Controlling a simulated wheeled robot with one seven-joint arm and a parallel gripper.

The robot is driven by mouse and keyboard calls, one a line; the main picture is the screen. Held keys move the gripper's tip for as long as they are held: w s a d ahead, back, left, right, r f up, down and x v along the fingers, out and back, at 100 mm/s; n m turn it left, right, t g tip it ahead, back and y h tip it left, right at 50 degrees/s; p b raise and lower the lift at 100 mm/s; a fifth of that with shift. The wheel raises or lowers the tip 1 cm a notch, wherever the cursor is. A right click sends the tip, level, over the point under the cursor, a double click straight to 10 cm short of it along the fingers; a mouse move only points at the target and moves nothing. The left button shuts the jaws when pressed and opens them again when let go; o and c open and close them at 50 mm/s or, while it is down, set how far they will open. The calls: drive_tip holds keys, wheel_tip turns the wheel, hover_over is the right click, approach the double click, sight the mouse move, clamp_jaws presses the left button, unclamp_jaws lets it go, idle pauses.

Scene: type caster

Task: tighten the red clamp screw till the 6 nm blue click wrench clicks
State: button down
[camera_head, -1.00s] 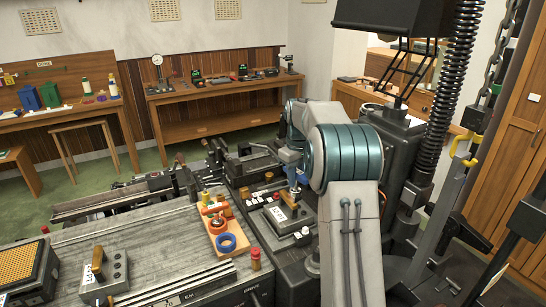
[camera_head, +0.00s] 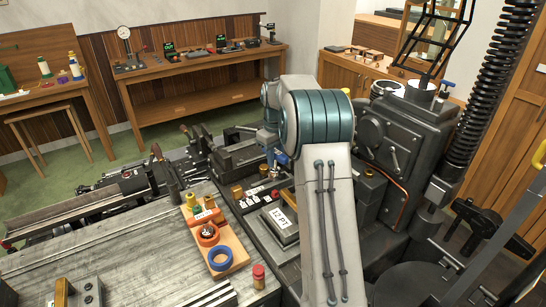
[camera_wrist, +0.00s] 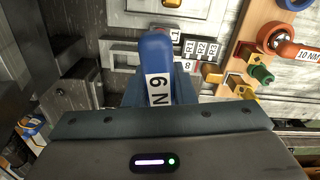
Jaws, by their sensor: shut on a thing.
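My gripper (camera_wrist: 160,85) is shut on the blue click wrench (camera_wrist: 156,60), whose label "6 N" faces the wrist camera. The wrench's far end points away from the camera, over a grey block with white number tags, and its working tip is hidden. In the head view my arm hides most of the gripper; a small blue part (camera_head: 282,158) shows left of the arm, above the dark machine bed. I cannot surely pick out the red clamp screw; a small red spot (camera_head: 275,193) shows near there. Whether the wrench touches any screw cannot be told.
A wooden board (camera_head: 236,258) holds an orange ring (camera_head: 208,235) and a blue ring (camera_head: 220,259). An orange tool tagged "10 NM" (camera_wrist: 300,52) lies at right in the wrist view. A red-topped brass post (camera_head: 258,276) stands near the board. A "12 PT" block (camera_head: 280,222) sits beside my arm.

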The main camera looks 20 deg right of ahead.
sight(275, 168)
idle(0.4)
drive_tip(key=shift+f+b, duration=1.3)
drive_tip(key=shift+f, duration=0.95)
drive_tip(key=shift+f+b, duration=0.7)
drive_tip(key=shift+f, duration=0.7)
drive_tip(key=shift+s, duration=0.1)
drive_tip(key=n+p, duration=0.1)
drive_tip(key=n, duration=0.5)
drive_tip(key=shift+d+r, duration=0.1)
drive_tip(key=n+p, duration=0.1)
drive_tip(key=n, duration=0.3)
